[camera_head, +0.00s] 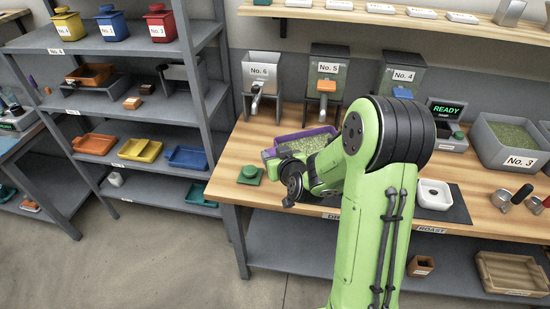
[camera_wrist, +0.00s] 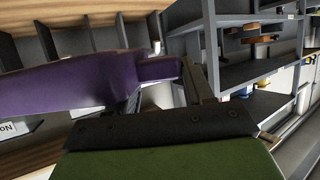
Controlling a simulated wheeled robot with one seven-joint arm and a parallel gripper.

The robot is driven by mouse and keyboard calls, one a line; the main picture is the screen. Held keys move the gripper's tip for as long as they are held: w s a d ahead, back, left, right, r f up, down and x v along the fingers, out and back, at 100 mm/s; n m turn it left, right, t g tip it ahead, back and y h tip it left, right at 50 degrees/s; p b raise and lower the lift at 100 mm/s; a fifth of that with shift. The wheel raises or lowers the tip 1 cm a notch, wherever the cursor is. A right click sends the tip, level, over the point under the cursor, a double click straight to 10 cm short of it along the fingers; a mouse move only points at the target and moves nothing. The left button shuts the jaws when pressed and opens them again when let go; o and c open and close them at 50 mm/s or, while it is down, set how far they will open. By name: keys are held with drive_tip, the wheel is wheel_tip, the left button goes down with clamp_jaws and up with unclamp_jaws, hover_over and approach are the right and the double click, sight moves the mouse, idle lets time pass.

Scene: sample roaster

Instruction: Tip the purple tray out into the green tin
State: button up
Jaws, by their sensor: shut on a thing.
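The purple tray (camera_head: 322,131) holds pale green beans and shows behind my arm, over the back of the wooden bench. In the wrist view the purple tray (camera_wrist: 70,88) fills the upper left, and its short handle is between my fingers. My gripper (camera_wrist: 163,72) is shut on that handle. In the head view my wrist and arm hide the gripper and part of the tray. A small green piece with a knob (camera_head: 250,175), looking like a lid, lies at the bench's left end. I cannot make out an open green tin; my arm may hide it.
Hoppers No. 6 (camera_head: 262,72), No. 5 (camera_head: 328,70) and No. 4 (camera_head: 402,75) stand along the back. Bin No. 3 (camera_head: 519,161) and a white dish (camera_head: 433,194) are on the right. A grey shelf rack (camera_head: 100,100) stands left, with clear floor in front.

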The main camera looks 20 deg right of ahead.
drive_tip(key=shift+w+r, duration=0.1)
drive_tip(key=shift+w, duration=0.05)
drive_tip(key=shift+s+r, duration=0.2)
drive_tip(key=shift+s, duration=0.25)
drive_tip(key=shift+w+f+b, duration=0.15)
drive_tip(key=shift+w+b, duration=0.05)
drive_tip(key=shift+b, duration=0.25)
drive_tip(key=shift+d+b, duration=0.1)
drive_tip(key=shift+b, duration=0.25)
drive_tip(key=r+m+b, duration=0.1)
drive_tip(key=b, duration=0.1)
drive_tip(key=d+r+m+t+y+b, duration=0.1)
drive_tip(key=b, duration=0.1)
drive_tip(key=s+r+m+t+b, duration=0.1)
drive_tip(key=b, duration=0.1)
drive_tip(key=shift+s+d+r+y, duration=0.1)
drive_tip(key=shift+d+r+y, duration=0.1)
drive_tip(key=shift+d+y, duration=0.2)
drive_tip(key=shift+s+d+r+m+t+b, duration=1.8)
drive_tip(key=shift+s+d+r+m+t, duration=1.15)
drive_tip(key=shift+d+r+m, duration=2.3)
drive_tip(key=s+d+f+m+t+h+b, duration=0.1)
drive_tip(key=s+d+f+m+h+b, duration=0.1)
drive_tip(key=d+m, duration=0.3)
drive_tip(key=s+d+f+m+h+b, duration=0.2)
drive_tip(key=s+d+m+h, duration=0.3)
drive_tip(key=d, duration=0.5)
drive_tip(key=shift+s+m+t+h+b, duration=0.35)
drive_tip(key=shift+m+b, duration=0.1)
drive_tip(key=shift+b, duration=0.45)
